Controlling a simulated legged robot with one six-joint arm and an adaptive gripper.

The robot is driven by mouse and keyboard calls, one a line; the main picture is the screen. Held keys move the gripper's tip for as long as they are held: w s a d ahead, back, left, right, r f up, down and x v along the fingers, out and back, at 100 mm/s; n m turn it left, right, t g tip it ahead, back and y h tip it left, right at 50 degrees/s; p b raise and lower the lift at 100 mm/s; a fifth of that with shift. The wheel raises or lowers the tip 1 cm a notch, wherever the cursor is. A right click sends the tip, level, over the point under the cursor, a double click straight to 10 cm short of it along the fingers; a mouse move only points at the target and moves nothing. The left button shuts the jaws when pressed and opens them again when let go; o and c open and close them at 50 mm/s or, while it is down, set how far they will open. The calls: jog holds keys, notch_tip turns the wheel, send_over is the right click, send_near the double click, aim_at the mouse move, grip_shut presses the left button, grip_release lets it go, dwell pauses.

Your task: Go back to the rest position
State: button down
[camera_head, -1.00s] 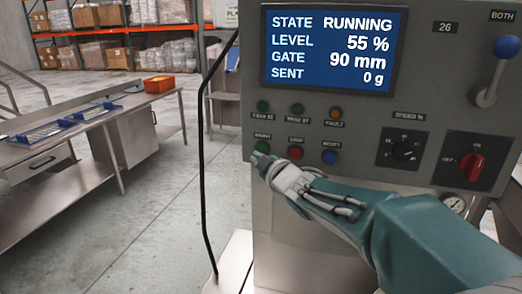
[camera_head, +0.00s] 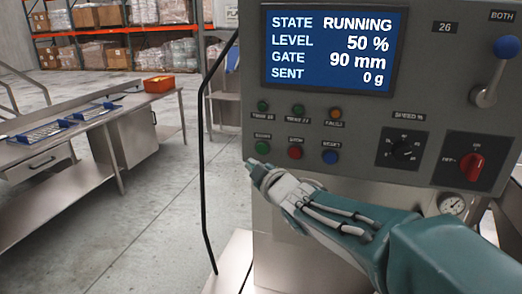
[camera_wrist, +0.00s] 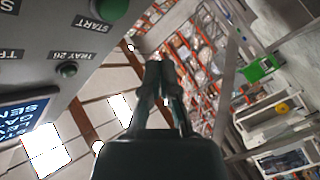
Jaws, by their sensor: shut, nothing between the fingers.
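My gripper (camera_head: 254,164) is in front of the lower left of the grey control panel (camera_head: 420,70). It sits just below the green start button (camera_head: 262,147), and a gap between them cannot be judged in the head view. In the wrist view, the fingers of my gripper (camera_wrist: 160,68) are together with nothing between them. The start button (camera_wrist: 112,8) shows there at the upper left, apart from the fingertips. The panel screen (camera_head: 328,50) reads STATE RUNNING, LEVEL 50 %, GATE 90 mm, SENT 0 g.
A red stop button (camera_head: 295,153), a blue reset button (camera_head: 331,157), a dial (camera_head: 404,148) and a red switch (camera_head: 472,166) are on the panel. A black bent rail (camera_head: 203,170) stands left of it. A steel bench (camera_head: 60,160) is further left, with open floor between.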

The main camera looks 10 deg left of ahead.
jog(key=shift+d, duration=0.1)
jog(key=s+d+f+m+h, duration=0.1)
jog(key=s+d+m+h, duration=0.2)
jog(key=d, duration=0.3)
jog(key=s+d+f+m+g+h, duration=0.1)
jog(key=s+d+m+h, duration=0.15)
jog(key=d, duration=0.35)
jog(key=s+d+f+m+h, duration=0.1)
jog(key=s+d+m+h, duration=0.1)
jog(key=d+m+h, duration=0.3)
jog(key=s+d+f+m+g, duration=0.2)
jog(key=s+d+f, duration=0.1)
jog(key=s, duration=0.3)
jog(key=s+d+f+m+g, duration=0.2)
jog(key=s+d+f, duration=0.1)
jog(key=s, duration=0.4)
jog(key=s+d+f+m+g, duration=0.3)
jog(key=s, duration=0.4)
jog(key=shift+s, duration=0.15)
